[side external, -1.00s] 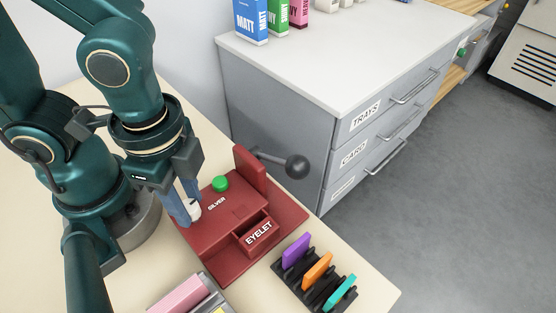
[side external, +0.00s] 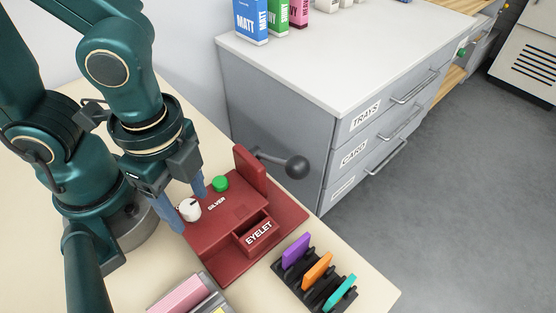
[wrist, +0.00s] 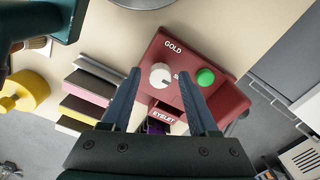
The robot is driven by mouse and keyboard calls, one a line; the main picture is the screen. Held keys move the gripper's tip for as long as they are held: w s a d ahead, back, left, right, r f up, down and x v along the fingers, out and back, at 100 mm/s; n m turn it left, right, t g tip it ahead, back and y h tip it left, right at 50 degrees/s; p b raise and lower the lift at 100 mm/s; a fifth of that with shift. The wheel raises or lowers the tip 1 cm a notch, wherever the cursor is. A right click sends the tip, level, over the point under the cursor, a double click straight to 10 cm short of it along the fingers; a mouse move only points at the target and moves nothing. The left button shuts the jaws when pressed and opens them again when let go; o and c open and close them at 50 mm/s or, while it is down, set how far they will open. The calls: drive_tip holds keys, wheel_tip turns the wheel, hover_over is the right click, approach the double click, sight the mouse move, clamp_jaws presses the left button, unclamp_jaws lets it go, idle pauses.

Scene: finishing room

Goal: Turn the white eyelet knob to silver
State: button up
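The white knob (side external: 189,209) sits on top of the red eyelet machine (side external: 226,262), beside the SILVER label. In the wrist view the knob (wrist: 160,76) lies between the blue fingertips, with GOLD lettering above it and a partly hidden label starting with S to its right. A small dark mark shows on the knob, but which way it points is too small to tell. My gripper (side external: 184,205) is open, with its fingers on either side of the knob and visible gaps between; it also shows in the wrist view (wrist: 159,75).
A green button (side external: 220,184) is close to my right-hand finger. A lever with a dark ball (side external: 297,166) juts from the machine's back. A black rack (side external: 313,285) with coloured pieces stands at right. A grey drawer cabinet (side external: 270,110) stands behind.

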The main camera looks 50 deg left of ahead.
sight(190, 203)
idle(0.3)
drive_tip(key=shift+r, duration=2.55)
drive_tip(key=shift+w+a+r+n, duration=0.1)
drive_tip(key=shift+w+a+n, duration=0.05)
drive_tip(key=shift+w+n, duration=0.15)
drive_tip(key=w+a+r+n+t, duration=0.4)
drive_tip(key=w+a+n+t, duration=0.1)
drive_tip(key=n, duration=0.7)
drive_tip(key=shift+w+a+r, duration=0.15)
drive_tip(key=shift+w+a, duration=0.4)
drive_tip(key=shift+a, duration=0.55)
